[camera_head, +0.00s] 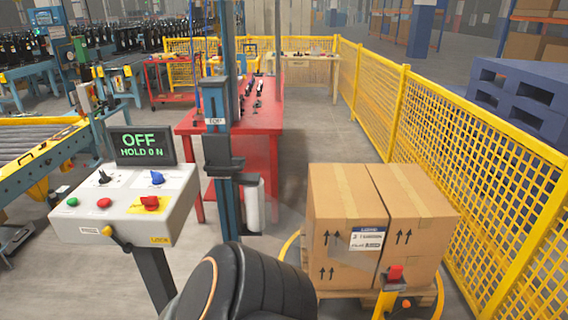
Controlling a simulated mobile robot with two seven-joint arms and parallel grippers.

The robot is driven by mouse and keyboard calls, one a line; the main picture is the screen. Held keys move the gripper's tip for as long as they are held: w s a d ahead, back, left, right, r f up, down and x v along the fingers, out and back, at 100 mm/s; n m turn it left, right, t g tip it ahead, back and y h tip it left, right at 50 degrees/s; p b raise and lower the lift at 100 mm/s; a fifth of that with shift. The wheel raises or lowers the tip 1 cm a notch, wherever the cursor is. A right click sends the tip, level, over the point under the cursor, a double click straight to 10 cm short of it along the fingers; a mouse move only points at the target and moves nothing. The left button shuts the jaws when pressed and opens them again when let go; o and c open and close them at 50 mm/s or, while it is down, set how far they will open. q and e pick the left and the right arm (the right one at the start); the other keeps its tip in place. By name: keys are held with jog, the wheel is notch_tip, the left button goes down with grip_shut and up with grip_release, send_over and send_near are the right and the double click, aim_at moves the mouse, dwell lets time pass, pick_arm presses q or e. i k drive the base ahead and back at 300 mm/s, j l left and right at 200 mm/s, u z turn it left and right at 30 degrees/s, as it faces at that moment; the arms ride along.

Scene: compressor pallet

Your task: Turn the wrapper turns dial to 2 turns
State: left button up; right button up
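A grey control box (124,212) stands on a dark post at the left. A green button (72,202) and a red button (104,203) sit at the front left. The labels are too small to read, so I cannot tell which knob is the turns dial or its setting. The display (142,146) reads "OFF" and "HOLD 0 N". Neither gripper is in view; a black rounded arm part of mine shows at the bottom centre.
A blue-grey mast (222,130) with a film roll (254,205) stands right of the box. Cartons (345,225) sit on a pallet within a yellow ring. Yellow fencing (440,130) runs along the right.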

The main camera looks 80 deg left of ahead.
aim_at(105, 179)
jog(key=u, duration=3.6)
